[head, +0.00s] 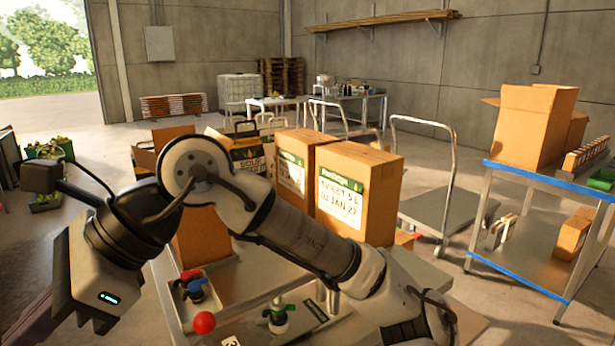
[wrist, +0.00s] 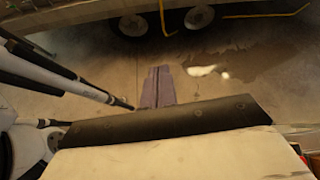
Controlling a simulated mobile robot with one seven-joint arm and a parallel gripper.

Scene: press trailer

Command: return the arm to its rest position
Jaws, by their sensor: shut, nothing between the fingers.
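My arm runs across the head view from the lower right, up to a round joint left of centre, then down to the wrist at the left. My gripper (wrist: 158,72) shows in the wrist view as two grey fingers lying side by side, shut and empty, above bare concrete floor. In the head view its dark housing hangs at the lower left and the fingertips cannot be made out. Two cartons with green and white labels, a left one (head: 290,178) and a right one (head: 350,185), stand behind my arm and are partly covered by it.
A steel table (head: 250,275) in front bears a red ball-topped knob (head: 204,322) and valve-like parts. A blue-edged bench (head: 545,180) with boxes stands at the right. A flat trolley (head: 450,205) stands between. Green crates (head: 50,150) are at the far left. Floor beside my gripper looks open.

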